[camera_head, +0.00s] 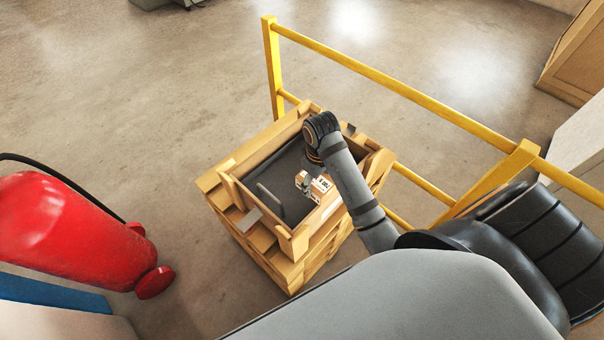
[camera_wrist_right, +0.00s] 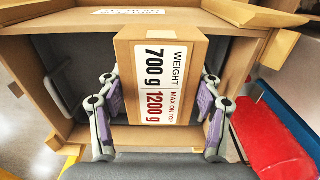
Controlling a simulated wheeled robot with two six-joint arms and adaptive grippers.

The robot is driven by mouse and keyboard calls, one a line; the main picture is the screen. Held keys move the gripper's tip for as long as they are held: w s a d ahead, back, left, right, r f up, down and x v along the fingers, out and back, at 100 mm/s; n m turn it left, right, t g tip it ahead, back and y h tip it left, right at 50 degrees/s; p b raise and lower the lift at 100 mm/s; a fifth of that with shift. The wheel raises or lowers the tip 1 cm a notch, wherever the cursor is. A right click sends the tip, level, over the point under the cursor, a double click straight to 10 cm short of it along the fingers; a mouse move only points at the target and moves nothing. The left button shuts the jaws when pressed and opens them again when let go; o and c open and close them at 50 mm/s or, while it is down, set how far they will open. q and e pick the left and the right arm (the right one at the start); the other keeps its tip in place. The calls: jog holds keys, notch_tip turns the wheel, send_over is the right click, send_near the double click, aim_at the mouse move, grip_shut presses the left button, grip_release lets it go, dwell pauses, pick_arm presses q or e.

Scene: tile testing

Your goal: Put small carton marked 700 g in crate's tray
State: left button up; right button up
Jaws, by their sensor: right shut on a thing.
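The small carton (camera_wrist_right: 160,85) marked 700 g fills the middle of the right wrist view, between the two fingers of my right gripper (camera_wrist_right: 160,115), which is shut on it. Its label reads weight 700 g and max on top 1200 g. In the head view the carton (camera_head: 321,186) shows small, over the dark tray (camera_head: 265,175) inside the wooden crate (camera_head: 228,187). My right arm reaches over the crate's right side. I cannot tell whether the carton touches the tray floor. My left gripper is not in view.
A yellow railing (camera_head: 400,83) runs behind and to the right of the crate. A red fire extinguisher (camera_head: 65,230) stands at the left. The tray's left part looks empty. Open concrete floor lies beyond the crate.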

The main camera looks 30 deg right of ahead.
jog(key=w, duration=0.3)
jog(key=shift+d+f+p, duration=0.2)
jog(key=shift+f+p, duration=0.15)
jog(key=shift+f, duration=0.05)
jog(key=w, duration=0.1)
jog(key=w+f, duration=0.1)
jog(key=shift+w+d+f, duration=0.1)
jog(key=shift+w+d, duration=0.1)
jog(key=shift+w, duration=0.15)
jog(key=w+f, duration=0.4)
jog(key=shift+w+d+f+p, duration=0.3)
jog(key=shift+w+d+p, duration=0.05)
jog(key=shift+w+d, duration=0.05)
jog(key=shift+w+f, duration=0.6)
jog(key=shift+f, duration=0.25)
jog(key=shift+w+d+f, duration=0.1)
jog(key=shift+w+f, duration=0.15)
jog(key=shift+f, duration=0.05)
notch_tip(320, 180, down, 3)
jog(key=shift+r, duration=0.2)
jog(key=shift+w+f, duration=0.1)
jog(key=shift+f, duration=0.2)
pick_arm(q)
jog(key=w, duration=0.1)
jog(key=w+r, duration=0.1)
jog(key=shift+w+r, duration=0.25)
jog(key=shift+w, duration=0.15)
pick_arm(e)
jog(key=shift+f, duration=0.15)
